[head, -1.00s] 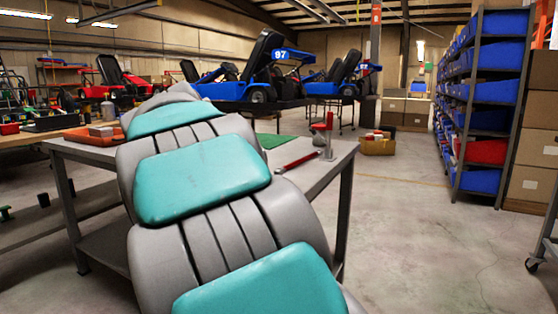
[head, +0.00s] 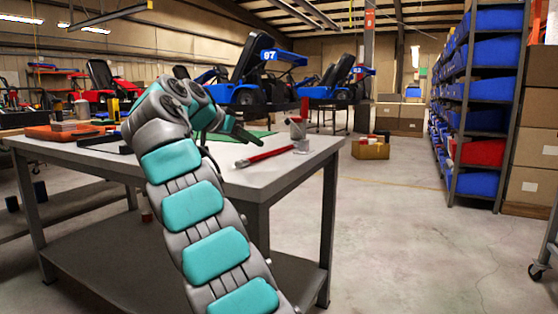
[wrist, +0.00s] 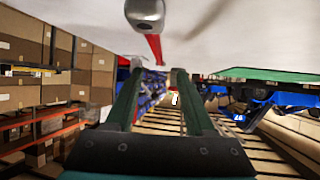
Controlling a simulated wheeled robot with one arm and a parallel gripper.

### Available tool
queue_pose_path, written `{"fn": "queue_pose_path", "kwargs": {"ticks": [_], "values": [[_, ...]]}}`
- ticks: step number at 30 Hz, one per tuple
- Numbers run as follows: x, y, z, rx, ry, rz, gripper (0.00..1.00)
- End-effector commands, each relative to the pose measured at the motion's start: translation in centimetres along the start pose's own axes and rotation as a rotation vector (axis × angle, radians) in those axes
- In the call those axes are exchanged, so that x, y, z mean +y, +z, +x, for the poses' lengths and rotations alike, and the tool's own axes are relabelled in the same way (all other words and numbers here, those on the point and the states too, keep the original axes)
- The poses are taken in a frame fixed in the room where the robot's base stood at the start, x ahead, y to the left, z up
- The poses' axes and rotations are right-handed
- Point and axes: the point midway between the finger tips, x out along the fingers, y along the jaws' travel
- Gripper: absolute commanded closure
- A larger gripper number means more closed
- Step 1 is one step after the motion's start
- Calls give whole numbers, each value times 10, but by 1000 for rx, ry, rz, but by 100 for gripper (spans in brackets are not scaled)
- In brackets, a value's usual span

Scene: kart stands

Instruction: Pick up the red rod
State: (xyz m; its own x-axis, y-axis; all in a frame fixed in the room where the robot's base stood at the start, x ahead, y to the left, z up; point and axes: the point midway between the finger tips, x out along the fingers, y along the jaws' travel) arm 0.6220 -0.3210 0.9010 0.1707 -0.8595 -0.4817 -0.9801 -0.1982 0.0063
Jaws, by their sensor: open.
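The red rod (head: 264,156) lies on the grey table (head: 100,153) near its right end, with a grey end piece at its left. In the wrist view, where the tabletop is at the top, the grey end is large and near, and the red part (wrist: 155,48) runs down behind it. My gripper (head: 250,138) is above the table, to the left of and behind the rod in the head view. In the wrist view its two dark fingers (wrist: 157,75) are apart, with nothing held between them. The rod is at the top, beyond the fingertips.
A small upright stand with a red top (head: 303,108) is at the table's right end, close to the rod. A green mat (head: 258,134) lies behind the rod. An orange tray (head: 62,133) is at the table's left. Open floor lies to the right, before the shelves (head: 490,120).

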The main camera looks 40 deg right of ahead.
Motion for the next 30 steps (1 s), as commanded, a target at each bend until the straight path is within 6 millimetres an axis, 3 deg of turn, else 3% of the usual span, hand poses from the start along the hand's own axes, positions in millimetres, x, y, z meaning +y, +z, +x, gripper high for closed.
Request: {"fn": "queue_pose_path", "kwargs": {"ticks": [11,21,28,30], "values": [[2,0,32,3,2,8,46],[5,-1,74,1,2,8,46],[5,-2,77,2,0,8,46],[5,-2,77,2,0,7,52]]}}
